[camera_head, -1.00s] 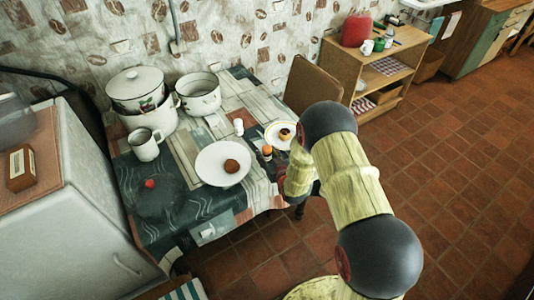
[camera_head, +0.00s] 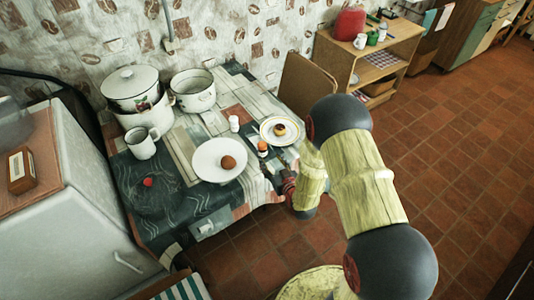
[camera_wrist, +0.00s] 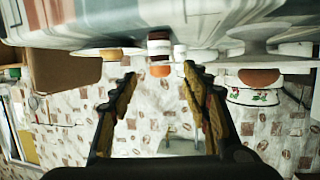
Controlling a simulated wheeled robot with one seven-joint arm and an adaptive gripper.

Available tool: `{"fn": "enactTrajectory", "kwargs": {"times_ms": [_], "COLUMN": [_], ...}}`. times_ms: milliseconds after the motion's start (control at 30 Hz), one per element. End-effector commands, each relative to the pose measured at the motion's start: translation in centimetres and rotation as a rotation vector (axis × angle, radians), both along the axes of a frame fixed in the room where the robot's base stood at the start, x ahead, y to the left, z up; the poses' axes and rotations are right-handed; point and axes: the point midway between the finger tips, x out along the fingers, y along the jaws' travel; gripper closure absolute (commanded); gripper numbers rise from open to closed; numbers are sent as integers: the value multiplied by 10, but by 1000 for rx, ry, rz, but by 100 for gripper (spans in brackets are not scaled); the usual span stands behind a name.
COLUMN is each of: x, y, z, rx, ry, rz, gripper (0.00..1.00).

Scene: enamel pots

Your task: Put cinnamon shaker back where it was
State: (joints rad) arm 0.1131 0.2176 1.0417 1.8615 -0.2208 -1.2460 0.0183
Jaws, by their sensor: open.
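The cinnamon shaker (camera_head: 262,148), a small jar with an orange cap, stands on the table between two plates. In the wrist view, which is upside down, the shaker (camera_wrist: 159,48) shows its brown body, pale label and orange cap. It stands straight ahead of my gripper (camera_wrist: 158,82), beyond the fingertips and apart from them. The fingers are spread wide with nothing between them. In the head view my gripper (camera_head: 288,183) is at the table's near right edge, partly hidden by my arm.
A white shaker (camera_head: 234,123) stands close behind. A white plate (camera_head: 205,172) with a brown ball is left; a plate (camera_head: 268,136) with a pastry is right. Pots (camera_head: 193,92), a mug (camera_head: 141,146) and a red item (camera_head: 148,182) are farther left. A chair (camera_head: 307,86) stands behind.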

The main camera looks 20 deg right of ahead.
Motion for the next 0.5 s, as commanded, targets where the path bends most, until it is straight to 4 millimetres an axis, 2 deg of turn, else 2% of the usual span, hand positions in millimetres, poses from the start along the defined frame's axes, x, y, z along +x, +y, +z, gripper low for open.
{"fn": "enactTrajectory", "kwargs": {"times_ms": [133,267,367,500], "x": [-13,-10,1,13], "y": [-2,-3,-6,-12], "z": [5,16,39,92], "rx": [1,-8,-29,-67], "ry": [-1,9,43,132], "rz": [-1,-3,-8,-30], "gripper": [53,53,53,53]}}
